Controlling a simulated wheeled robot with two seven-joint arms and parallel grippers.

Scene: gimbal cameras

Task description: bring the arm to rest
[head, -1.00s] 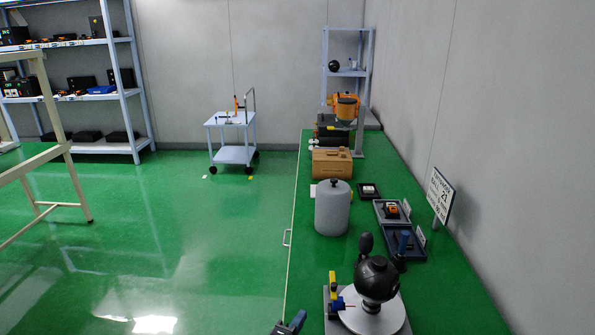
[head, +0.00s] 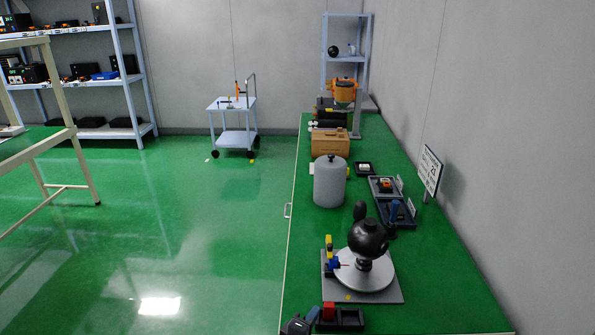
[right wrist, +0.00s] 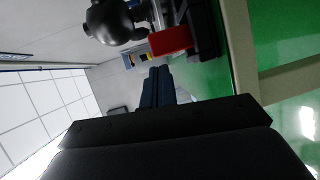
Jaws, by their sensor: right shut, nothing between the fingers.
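My right gripper (head: 300,323) shows at the bottom edge of the head view, over the bench's left front edge, beside a small black tray (head: 350,320) with a red block (head: 328,311) at its left end. In the right wrist view its dark fingers (right wrist: 158,84) are together with nothing between them. The red block (right wrist: 170,41) shows just past the fingertips; I cannot tell how far apart they are. My left gripper is not in view.
The green bench (head: 440,290) carries a black ball on a round grey stand (head: 367,240), a grey cylinder (head: 330,184) and several small trays. A wall stands to the right. Left of the bench the green floor (head: 210,220) is open to a cart (head: 232,122).

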